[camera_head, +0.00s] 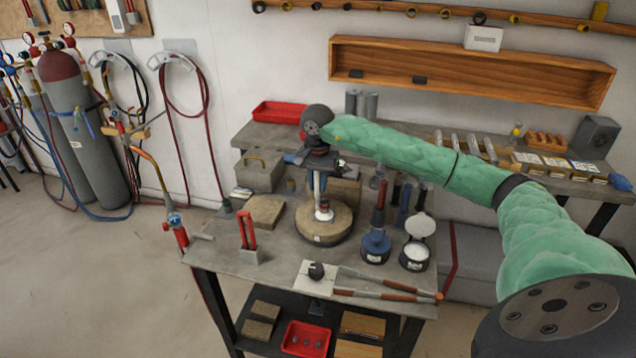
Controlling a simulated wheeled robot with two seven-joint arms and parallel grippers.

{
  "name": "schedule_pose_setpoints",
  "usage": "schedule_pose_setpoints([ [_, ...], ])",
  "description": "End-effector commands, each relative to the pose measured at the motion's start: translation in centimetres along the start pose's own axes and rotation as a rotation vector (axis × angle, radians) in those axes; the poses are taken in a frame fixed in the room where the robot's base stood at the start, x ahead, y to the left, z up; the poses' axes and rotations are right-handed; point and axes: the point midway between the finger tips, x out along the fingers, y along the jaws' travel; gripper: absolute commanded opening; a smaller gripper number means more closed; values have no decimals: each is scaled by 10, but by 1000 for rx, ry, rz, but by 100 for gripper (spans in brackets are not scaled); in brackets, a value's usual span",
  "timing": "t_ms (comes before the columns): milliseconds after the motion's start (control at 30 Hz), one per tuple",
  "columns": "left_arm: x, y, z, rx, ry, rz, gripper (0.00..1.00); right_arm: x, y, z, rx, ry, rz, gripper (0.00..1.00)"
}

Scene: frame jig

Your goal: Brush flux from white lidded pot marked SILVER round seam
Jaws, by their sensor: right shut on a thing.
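My right arm in its green sleeve reaches in from the right. Its dark gripper (314,174) points down over a round tan turntable (325,226) and is shut on a slim object, mostly hidden by the gripper. A pale upright rod (317,190) shows just below the fingers, with a small red and white piece at its foot on the turntable. Whether the rod is the held object or stands on the turntable I cannot tell. An open pot (415,256) with pale contents stands right of the turntable, its round lid raised behind. A blue-topped pot (376,247) is beside it. Labels are unreadable. My left gripper is not in view.
A torch (168,205) stands at the bench's left edge. A red-handled tool (248,236) stands in a block at the front left. Long-handled tools (385,290) lie along the front right. Several upright tools stand behind the pots. Gas cylinders (90,130) stand at the left.

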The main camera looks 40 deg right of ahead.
Motion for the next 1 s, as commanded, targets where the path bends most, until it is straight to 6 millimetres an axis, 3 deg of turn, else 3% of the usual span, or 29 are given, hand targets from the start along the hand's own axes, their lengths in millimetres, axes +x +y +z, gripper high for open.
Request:
schedule_pose_setpoints([
  [567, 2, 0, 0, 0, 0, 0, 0, -3, 1, 8, 1, 0, 0, 0],
  [1000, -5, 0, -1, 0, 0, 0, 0, -35, 1, 8, 0, 1, -1, 0],
])
